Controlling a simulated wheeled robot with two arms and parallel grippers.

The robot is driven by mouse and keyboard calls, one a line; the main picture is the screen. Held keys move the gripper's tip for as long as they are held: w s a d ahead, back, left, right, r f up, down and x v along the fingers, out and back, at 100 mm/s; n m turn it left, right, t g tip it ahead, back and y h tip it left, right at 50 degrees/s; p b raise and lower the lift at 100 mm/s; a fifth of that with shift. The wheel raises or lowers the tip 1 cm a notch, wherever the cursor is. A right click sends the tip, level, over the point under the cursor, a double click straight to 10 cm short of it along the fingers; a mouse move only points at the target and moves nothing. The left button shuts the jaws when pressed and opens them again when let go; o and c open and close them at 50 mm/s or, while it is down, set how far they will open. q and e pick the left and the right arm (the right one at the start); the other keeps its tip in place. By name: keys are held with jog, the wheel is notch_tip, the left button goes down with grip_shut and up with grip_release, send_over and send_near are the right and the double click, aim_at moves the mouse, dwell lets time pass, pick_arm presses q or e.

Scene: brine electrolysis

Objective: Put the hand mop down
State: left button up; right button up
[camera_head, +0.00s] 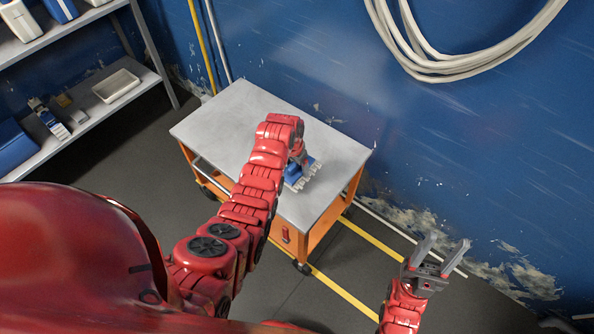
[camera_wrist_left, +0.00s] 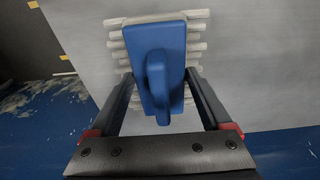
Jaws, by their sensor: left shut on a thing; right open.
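The hand mop, with a blue back and handle and pale grey strips, is at the right part of the cart top in the head view (camera_head: 314,166). In the left wrist view the mop (camera_wrist_left: 155,75) lies between the fingers, its blue handle toward the camera. My left gripper (camera_head: 300,160) is shut on the mop; in the wrist view the left gripper (camera_wrist_left: 165,90) has one finger on each side of it. The mop is over or on the grey cart top (camera_head: 230,125); I cannot tell whether it touches. My right gripper (camera_head: 436,256) is open and empty, right of the cart.
The orange cart (camera_head: 296,238) has a bare top left of the mop. A blue wall (camera_head: 470,130) with a coiled pale hose (camera_head: 455,70) stands behind. Shelves at the left hold a white tray (camera_head: 116,85) and other items. Yellow lines (camera_head: 345,297) mark the floor.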

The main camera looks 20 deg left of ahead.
aim_at(297, 171)
pick_arm(q)
jog(key=shift+w+d+f, duration=0.1)
jog(key=shift+w, duration=0.1)
notch_tip(297, 171, down, 3)
jog(key=shift+r, duration=0.15)
jog(key=shift+f, duration=0.3)
